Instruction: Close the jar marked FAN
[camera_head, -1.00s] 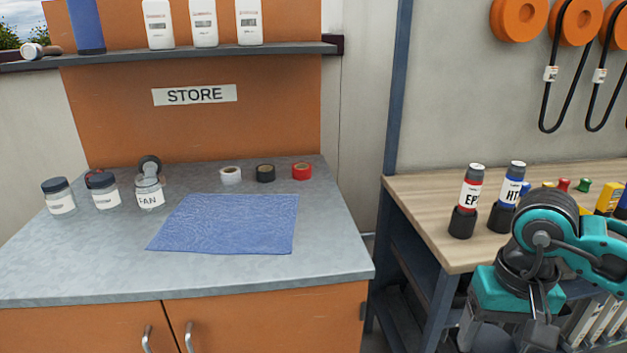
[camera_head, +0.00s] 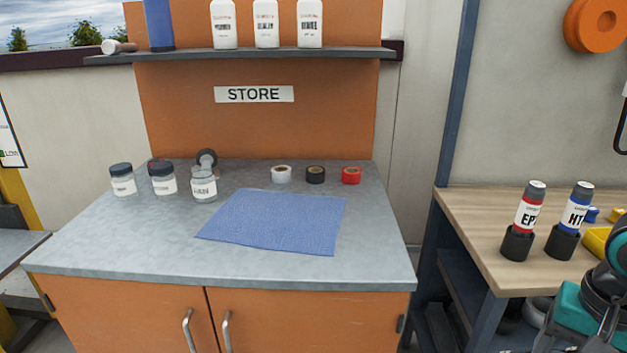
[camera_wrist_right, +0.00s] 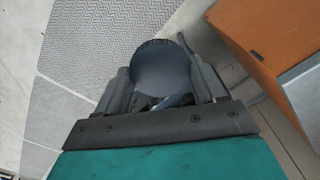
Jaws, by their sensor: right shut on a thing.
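The FAN jar (camera_head: 204,189) is clear glass with a white label and stands upright on the grey counter. Its label is hard to read now. No dark lid shows on its top; a dark round thing (camera_head: 207,157) with a grey middle stands just behind it. In the right wrist view, my right gripper (camera_wrist_right: 163,82) is shut on a dark, round, lid-like disc (camera_wrist_right: 161,65) with a ridged rim, held clear of the counter. In the head view my right arm is cut off at the lower right, away from the jar. My left gripper is out of view.
Two dark-lidded jars, one at far left (camera_head: 122,182) and one in the middle (camera_head: 163,180), stand left of the FAN jar. A blue cloth (camera_head: 275,222) lies in front. Several tape rolls (camera_head: 315,174) sit at the back. A wooden bench (camera_head: 480,222) is at right.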

